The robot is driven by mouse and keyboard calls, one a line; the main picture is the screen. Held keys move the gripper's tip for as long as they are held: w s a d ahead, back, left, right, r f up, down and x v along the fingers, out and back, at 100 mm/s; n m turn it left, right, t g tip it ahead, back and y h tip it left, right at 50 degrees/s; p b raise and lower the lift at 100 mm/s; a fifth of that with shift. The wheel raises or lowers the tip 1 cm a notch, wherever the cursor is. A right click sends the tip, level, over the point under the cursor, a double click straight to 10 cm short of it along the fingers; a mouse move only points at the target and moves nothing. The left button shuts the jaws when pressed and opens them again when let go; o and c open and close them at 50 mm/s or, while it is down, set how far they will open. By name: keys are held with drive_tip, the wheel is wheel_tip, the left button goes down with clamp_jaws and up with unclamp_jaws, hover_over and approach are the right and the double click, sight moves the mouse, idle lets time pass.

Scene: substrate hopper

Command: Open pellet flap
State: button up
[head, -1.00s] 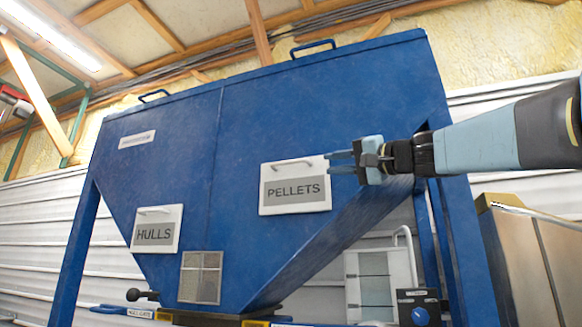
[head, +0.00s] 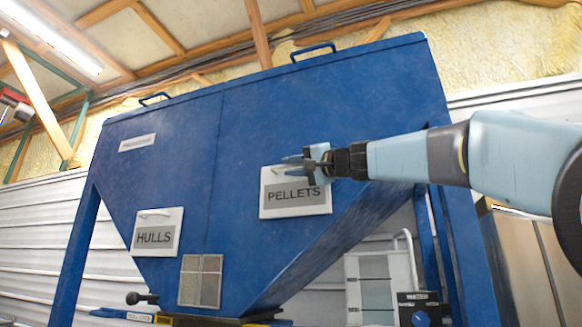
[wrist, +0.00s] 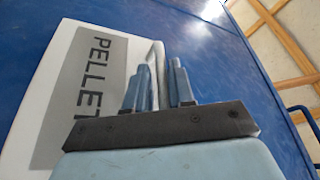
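The white pellet flap (head: 296,208), with a grey PELLETS label, lies flat against the blue hopper's sloping front. It also fills the left of the wrist view (wrist: 55,55). Its pale bar handle (wrist: 158,60) runs along the flap's top edge. My gripper (head: 296,162) is at this edge in the head view and covers most of the handle there. In the wrist view my gripper (wrist: 160,85) has its two blue fingers apart, with the handle showing between them. A gap shows by the right finger. Whether either finger touches the handle is unclear.
The white HULLS flap (head: 157,233) is to the lower left on the hopper (head: 150,180). A mesh window (head: 201,280) and a black-knobbed lever (head: 140,298) are below. A white panel with a bent pipe (head: 378,285) stands at the lower right.

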drive_tip(key=shift+w+a+r, duration=0.1)
drive_tip(key=shift+w+a, duration=0.15)
drive_tip(key=shift+a, duration=0.1)
clamp_jaws()
idle(0.3)
